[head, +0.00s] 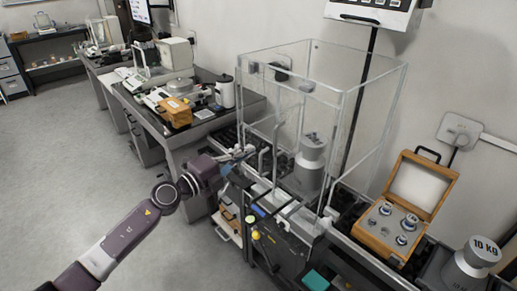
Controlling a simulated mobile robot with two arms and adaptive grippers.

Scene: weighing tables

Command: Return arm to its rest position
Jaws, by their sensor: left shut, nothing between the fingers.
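My left arm comes in from the lower left in the head view. Its gripper (240,154) is shut and empty, at the left side of the clear glass weighing enclosure (345,100). I cannot tell whether it touches the enclosure. A grey cylindrical weight (311,160) stands upright inside the enclosure, apart from my gripper. My right gripper does not show.
An open wooden case (377,236) with several metal weights stands right of the enclosure. A 10 KG weight (471,265) is at the lower right. A bench with instruments (172,140) runs behind my arm. The grey floor (75,165) at left is clear.

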